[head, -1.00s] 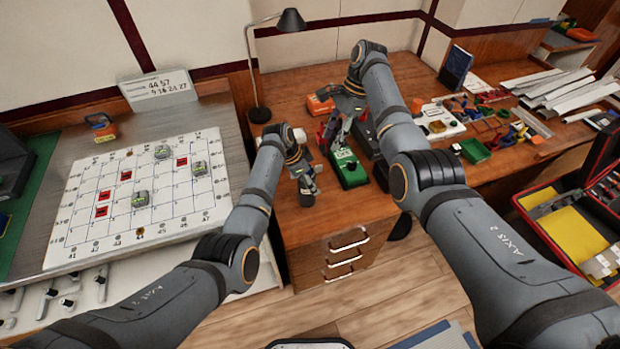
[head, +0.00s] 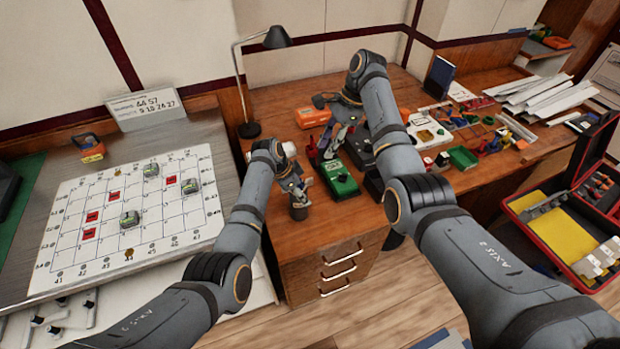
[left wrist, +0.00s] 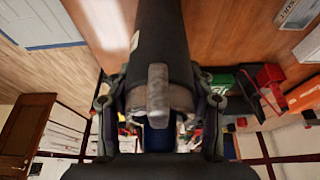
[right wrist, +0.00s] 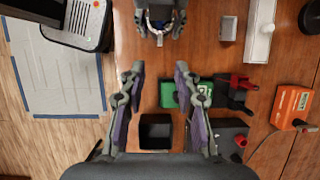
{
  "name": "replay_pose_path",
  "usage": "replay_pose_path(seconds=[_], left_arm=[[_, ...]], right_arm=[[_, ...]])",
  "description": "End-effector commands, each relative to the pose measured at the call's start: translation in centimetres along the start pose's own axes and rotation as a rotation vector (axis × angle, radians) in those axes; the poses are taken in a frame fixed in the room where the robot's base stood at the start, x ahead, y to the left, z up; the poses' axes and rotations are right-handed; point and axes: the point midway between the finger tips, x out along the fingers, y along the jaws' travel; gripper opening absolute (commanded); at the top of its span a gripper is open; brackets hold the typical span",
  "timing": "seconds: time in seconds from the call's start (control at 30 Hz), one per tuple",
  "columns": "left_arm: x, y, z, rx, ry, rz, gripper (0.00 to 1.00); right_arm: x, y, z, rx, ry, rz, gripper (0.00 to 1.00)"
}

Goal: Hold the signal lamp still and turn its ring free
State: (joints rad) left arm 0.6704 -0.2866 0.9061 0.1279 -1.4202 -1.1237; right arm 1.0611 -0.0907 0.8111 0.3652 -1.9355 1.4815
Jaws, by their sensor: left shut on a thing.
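The signal lamp appears to be the dark cylinder (left wrist: 160,45) held by my left gripper (left wrist: 158,112). In the left wrist view it fills the space between the fingers, and a grey-brown lug shows on its near end. In the head view my left gripper (head: 297,190) is low near the desk's front edge, with the lamp (head: 299,210) partly hidden by it. I cannot make out the ring clearly.
A green box (head: 340,181) stands right of the left gripper. A black open bin (right wrist: 155,133) and an orange box (head: 312,117) are near. A desk lamp (head: 276,38) stands at the back. Tools and parts crowd the right side. Bare wood shows near the desk's front.

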Motion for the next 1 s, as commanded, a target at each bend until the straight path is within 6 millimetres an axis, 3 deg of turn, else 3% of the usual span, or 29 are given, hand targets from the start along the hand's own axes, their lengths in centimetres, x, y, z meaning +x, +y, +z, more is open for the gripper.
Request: replay_pose_path(seconds=[0.17, 0.6, 0.8, 1.0], left_arm=[[0.1, 0.1, 0.0, 0.000, 0.000, 0.002, 0.00], [0.0, 0.1, 0.0, 0.000, 0.000, 0.002, 0.00], [0.1, 0.1, 0.0, 0.000, 0.000, 0.002, 0.00], [0.1, 0.1, 0.0, 0.000, 0.000, 0.002, 0.00]], right_arm=[[1.6, 0.1, 0.0, -0.001, -0.001, 0.004, 0.32], [10.6, 0.1, 0.0, -0.001, 0.000, 0.003, 0.32], [12.0, 0.0, 0.0, -0.002, 0.001, 0.002, 0.32], [12.1, 0.1, 0.0, -0.002, 0.001, 0.002, 0.32]])
